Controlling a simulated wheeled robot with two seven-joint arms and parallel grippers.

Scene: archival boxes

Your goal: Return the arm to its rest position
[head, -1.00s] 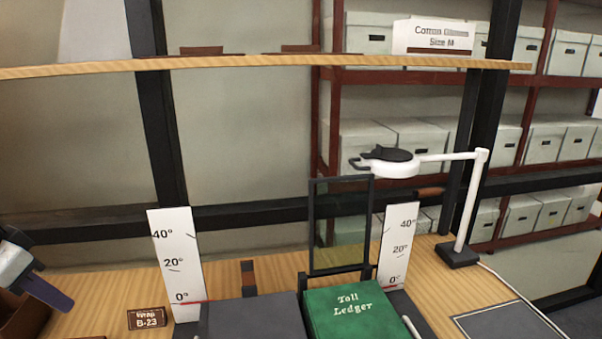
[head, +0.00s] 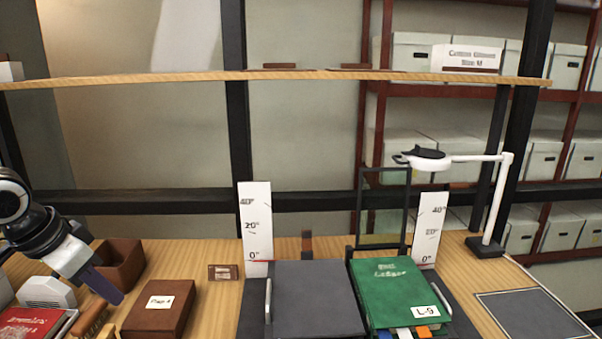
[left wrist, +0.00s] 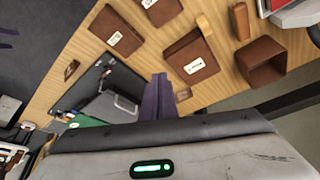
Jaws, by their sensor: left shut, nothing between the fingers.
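My left gripper (head: 106,287) is at the left of the head view, its dark purple fingers pointing down and right above the table. It is shut and empty. In the left wrist view its closed fingers (left wrist: 158,98) stand out over the table, with nothing between them. The left arm comes in from the left edge, raised over the objects there.
A brown box (head: 160,310) and an open brown bin (head: 122,262) lie close to the left gripper. A green ledger (head: 388,290) and a grey board (head: 318,300) lie at the middle. A white lamp (head: 430,160) stands at the right; a shelf (head: 300,76) runs above.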

